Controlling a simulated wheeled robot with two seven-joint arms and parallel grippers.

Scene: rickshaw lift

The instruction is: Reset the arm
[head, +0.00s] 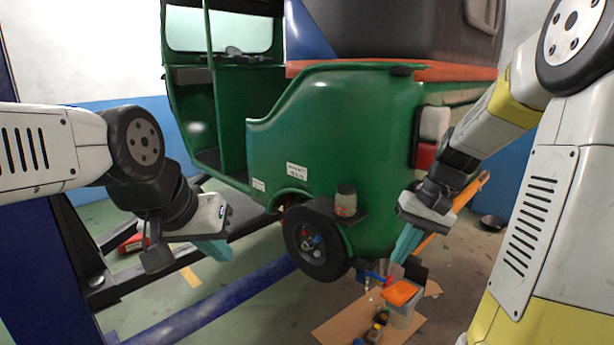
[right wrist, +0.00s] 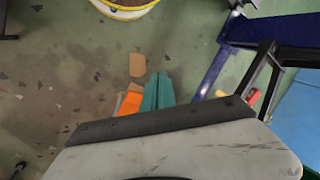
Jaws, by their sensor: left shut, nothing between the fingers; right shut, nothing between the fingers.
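My left gripper (head: 214,249) hangs at the left of the head view, in front of the lift arm and apart from it. Its teal fingers are shut and empty. My right gripper (head: 405,244) points down at the right, in front of the green rickshaw's (head: 345,125) rear corner in the picture. Its teal fingers are together with nothing between them. They also show side by side in the right wrist view (right wrist: 158,91), over the floor. Whether the right gripper touches the rickshaw cannot be told.
The rickshaw's wheel (head: 315,243) is near the middle. A jar (head: 345,200) stands on a small dark ledge beside it. A bin with an orange top (head: 401,293) and cardboard (head: 338,325) are on the floor below my right gripper. A blue beam (head: 215,300) crosses the lower left.

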